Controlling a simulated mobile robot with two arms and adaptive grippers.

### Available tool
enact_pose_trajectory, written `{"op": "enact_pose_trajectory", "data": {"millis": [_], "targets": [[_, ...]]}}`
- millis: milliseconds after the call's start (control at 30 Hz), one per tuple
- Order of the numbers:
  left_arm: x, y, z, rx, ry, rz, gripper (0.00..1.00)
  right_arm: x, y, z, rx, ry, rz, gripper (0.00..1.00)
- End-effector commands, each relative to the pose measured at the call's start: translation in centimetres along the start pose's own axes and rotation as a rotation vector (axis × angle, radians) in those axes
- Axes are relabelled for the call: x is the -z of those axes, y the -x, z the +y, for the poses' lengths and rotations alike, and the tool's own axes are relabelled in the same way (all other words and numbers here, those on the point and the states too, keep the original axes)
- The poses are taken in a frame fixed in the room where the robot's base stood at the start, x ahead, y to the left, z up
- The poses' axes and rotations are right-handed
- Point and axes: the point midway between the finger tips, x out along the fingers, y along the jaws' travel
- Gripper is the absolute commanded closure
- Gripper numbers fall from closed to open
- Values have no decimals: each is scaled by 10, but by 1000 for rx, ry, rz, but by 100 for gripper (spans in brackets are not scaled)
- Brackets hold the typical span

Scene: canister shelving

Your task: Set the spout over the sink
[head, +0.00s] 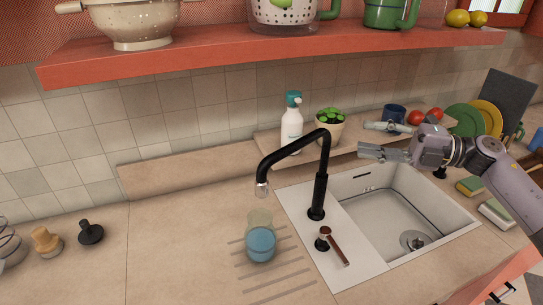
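The black faucet rises from the white sink deck, and its spout (293,149) points left, with the silver tip (262,189) over the counter beside the sink. The white sink basin (403,212) is to the right of the faucet, with a drain at its bottom. My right gripper (366,139) comes in from the right above the back of the basin. Its two fingers are apart with nothing between them, and it is to the right of the spout, not touching it. My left gripper is not in view.
A glass with blue contents (260,240) stands on the drain grooves below the spout tip. A soap bottle (291,124) and potted plant (329,127) stand behind the faucet. A red shelf (230,47) spans above.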

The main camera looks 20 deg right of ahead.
Motion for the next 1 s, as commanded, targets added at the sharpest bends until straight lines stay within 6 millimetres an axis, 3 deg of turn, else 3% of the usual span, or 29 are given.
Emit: {"op": "enact_pose_trajectory", "data": {"millis": [33,267,467,667,1000], "targets": [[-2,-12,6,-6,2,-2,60,0,0,-12,0,-1,-1,60],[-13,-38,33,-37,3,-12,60,0,1,-40,0,-1,-1,60],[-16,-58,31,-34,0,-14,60,1,1,-60,0,0,0,60],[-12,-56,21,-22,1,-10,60,1,-7,-58,0,0,1,60],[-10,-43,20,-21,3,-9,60,1,-58,-56,0,2,2,60]]}}
